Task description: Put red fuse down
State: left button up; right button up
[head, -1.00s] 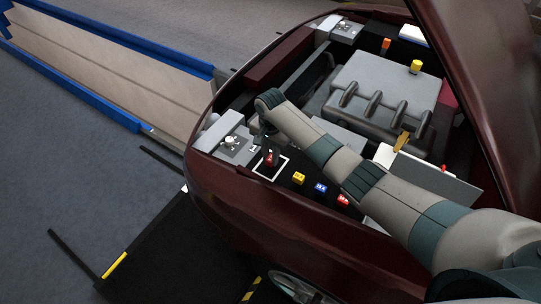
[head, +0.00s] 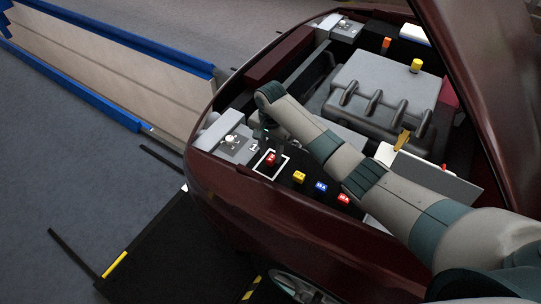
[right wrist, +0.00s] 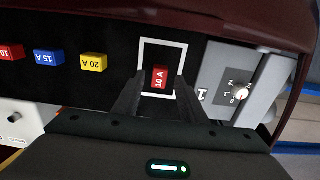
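A red fuse (head: 271,159) marked 10 A stands inside a white square outline (head: 284,162) on the black panel of the engine bay. In the right wrist view the red fuse (right wrist: 160,78) sits inside the white outline (right wrist: 184,52), between and just beyond the fingertips. My right gripper (head: 266,143) is just above and behind the fuse in the head view. In the right wrist view its two fingers (right wrist: 159,88) are spread, with a gap on each side of the fuse. My left gripper is not in view.
A yellow 20 A fuse (head: 299,177), a blue 15 A fuse (head: 321,187) and another red fuse (head: 343,198) stand in a row to the right. A grey block with a dial (head: 234,143) is left of the outline. The raised hood (head: 485,80) is at right.

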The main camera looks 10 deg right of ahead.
aim_at(271, 158)
notch_tip(271, 158, up, 10)
jog(key=b, duration=0.1)
dwell(0.4)
jog(key=shift+r, duration=0.1)
dwell(0.4)
